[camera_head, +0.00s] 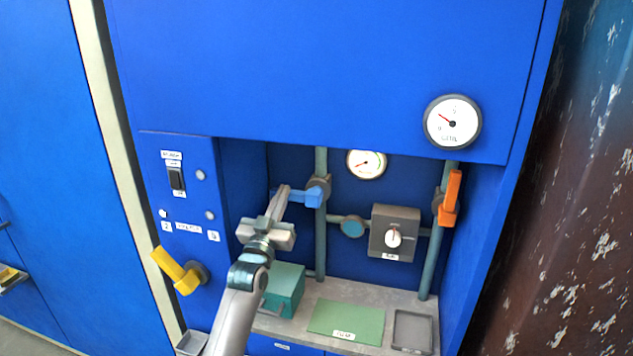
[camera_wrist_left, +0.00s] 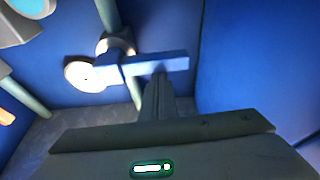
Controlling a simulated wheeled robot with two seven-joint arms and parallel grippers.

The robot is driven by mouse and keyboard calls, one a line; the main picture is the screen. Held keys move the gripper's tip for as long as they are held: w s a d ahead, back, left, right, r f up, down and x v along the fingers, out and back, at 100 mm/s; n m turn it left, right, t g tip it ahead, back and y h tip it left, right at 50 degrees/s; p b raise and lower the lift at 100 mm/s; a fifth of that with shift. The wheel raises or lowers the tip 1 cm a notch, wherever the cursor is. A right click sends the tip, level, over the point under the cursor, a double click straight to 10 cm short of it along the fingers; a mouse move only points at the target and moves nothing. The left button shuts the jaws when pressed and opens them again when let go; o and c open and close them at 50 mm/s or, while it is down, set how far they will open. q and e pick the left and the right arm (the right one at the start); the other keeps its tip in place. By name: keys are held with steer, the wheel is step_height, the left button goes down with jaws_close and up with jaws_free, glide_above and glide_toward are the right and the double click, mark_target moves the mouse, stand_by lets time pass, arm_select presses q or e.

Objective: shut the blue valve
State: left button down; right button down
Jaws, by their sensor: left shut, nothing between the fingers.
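The blue valve has a blue lever handle (camera_head: 305,197) on a grey body on the left vertical pipe in the recess. The handle lies roughly crosswise to the pipe, reaching left from it. In the left wrist view the handle (camera_wrist_left: 155,66) runs nearly level across the upper middle. My left gripper (camera_head: 284,190) is shut and empty, at the free left end of the handle. In the wrist view its fingertips (camera_wrist_left: 160,78) overlap the handle's lower edge; I cannot tell whether they touch it. My right gripper is not in view.
An orange lever (camera_head: 450,198) is on the right pipe, and a grey box with a white knob (camera_head: 392,238) sits between the pipes. A yellow lever (camera_head: 178,270) is at the lower left. A teal box (camera_head: 284,290), green mat (camera_head: 347,320) and grey tray (camera_head: 412,331) are on the shelf.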

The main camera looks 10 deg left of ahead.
arm_select(q)
steer(key=shift+s+f, duration=0.15)
steer(key=shift+f, duration=0.2)
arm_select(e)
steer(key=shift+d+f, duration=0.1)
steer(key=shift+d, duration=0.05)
